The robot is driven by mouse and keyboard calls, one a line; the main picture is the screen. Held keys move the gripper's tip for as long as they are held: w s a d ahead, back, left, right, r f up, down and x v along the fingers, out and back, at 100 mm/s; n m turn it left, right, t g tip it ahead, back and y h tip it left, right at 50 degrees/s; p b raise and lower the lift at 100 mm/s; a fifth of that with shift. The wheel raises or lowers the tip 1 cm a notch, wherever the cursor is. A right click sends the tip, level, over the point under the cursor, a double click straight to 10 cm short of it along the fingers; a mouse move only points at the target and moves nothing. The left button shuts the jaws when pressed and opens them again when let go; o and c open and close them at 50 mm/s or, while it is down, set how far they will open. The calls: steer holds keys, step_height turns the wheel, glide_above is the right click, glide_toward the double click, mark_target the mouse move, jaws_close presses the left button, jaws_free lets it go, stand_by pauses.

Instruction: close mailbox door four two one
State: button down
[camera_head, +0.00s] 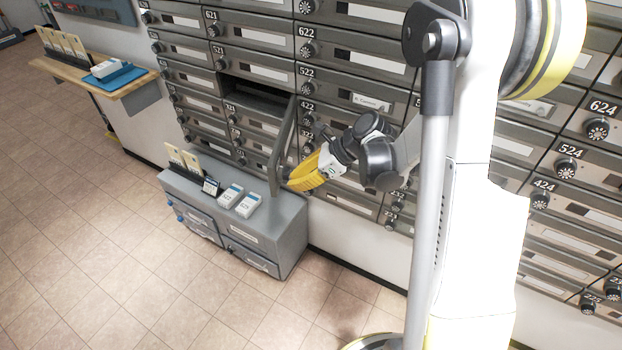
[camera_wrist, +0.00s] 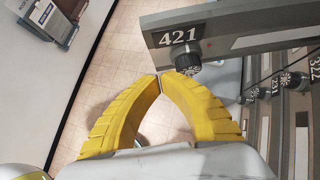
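Mailbox door 421 (camera_head: 284,140) stands swung open, sticking out from the mailbox wall on its right-hand edge. Its dark open compartment (camera_head: 254,93) shows to the left of it. In the wrist view the door's outer face (camera_wrist: 228,30) carries the number 421 and a black round knob (camera_wrist: 188,63). My gripper (camera_head: 291,183) has yellow fingers and is at the door's outer side, near its free end. In the wrist view the fingertips of my gripper (camera_wrist: 160,77) meet with nothing seen between them. They are close to the knob; I cannot tell whether they touch it.
A grey cabinet (camera_head: 290,235) stands below the door, with boxes and cards on top. A wooden shelf (camera_head: 135,86) with a blue tray is on the left wall. Other mailbox doors with knobs (camera_head: 308,50) appear shut. The tiled floor at left is clear.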

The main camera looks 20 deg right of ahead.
steer(key=shift+w+a+r, duration=0.1)
steer(key=shift+w+a, duration=0.25)
steer(key=shift+a, duration=0.2)
steer(key=shift+w+a, duration=0.35)
steer(key=shift+a, duration=0.2)
